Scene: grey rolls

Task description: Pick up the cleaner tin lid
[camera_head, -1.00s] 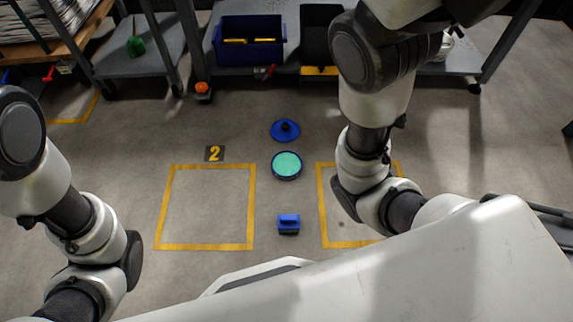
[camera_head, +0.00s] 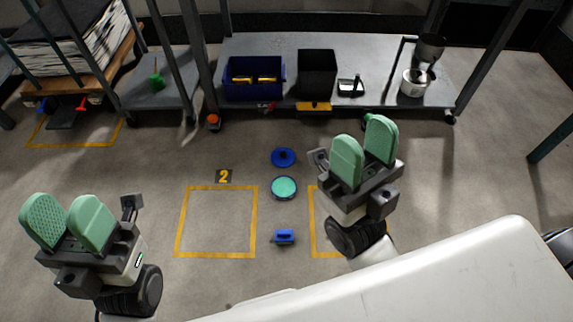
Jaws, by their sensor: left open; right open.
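The cleaner tin lid (camera_head: 283,157) is a round blue disc with a dark knob in its middle, flat on the grey floor. Just below it in the picture is the round tin (camera_head: 284,188), blue-rimmed with a teal top or contents; the two are apart. My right gripper (camera_head: 365,148) has green finger pads, is open and empty, and is raised to the right of the lid. My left gripper (camera_head: 68,222) is open and empty at the far left, well away from the lid.
A blue brush-like block (camera_head: 284,237) lies below the tin. A yellow floor square (camera_head: 217,257) is at left, marked by a "2" sign (camera_head: 224,176). A grey shelf (camera_head: 380,60) behind holds a blue bin (camera_head: 254,95) and a black bin (camera_head: 317,72). Floor around the lid is clear.

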